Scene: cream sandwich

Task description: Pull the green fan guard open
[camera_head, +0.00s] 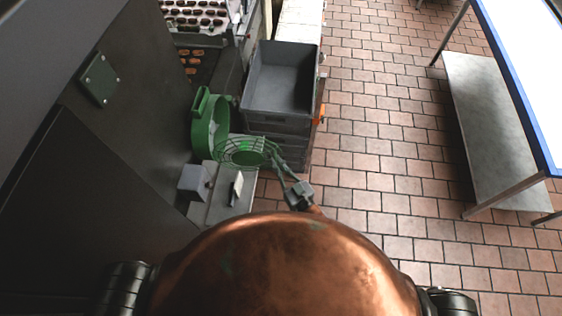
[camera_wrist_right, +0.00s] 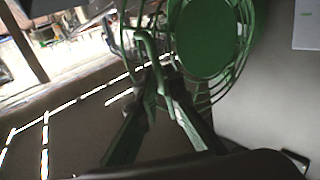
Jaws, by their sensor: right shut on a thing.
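The green fan (camera_head: 201,108) stands at the left, against the dark machine. Its round green wire guard (camera_head: 240,150) stands out from the fan body at an angle, towards the right. My right gripper (camera_head: 274,153) is shut on the guard's outer edge. In the right wrist view the guard (camera_wrist_right: 205,40) shows its solid round centre and wire rings, and the fingers of my right gripper (camera_wrist_right: 155,72) close around a green bar at its rim. My left gripper is not in view.
A grey crate (camera_head: 280,82) on a stack stands just behind the guard. A small grey box (camera_head: 194,183) sits in front of the fan. Brown tiled floor (camera_head: 375,150) is free to the right, up to a table with a blue edge (camera_head: 515,85).

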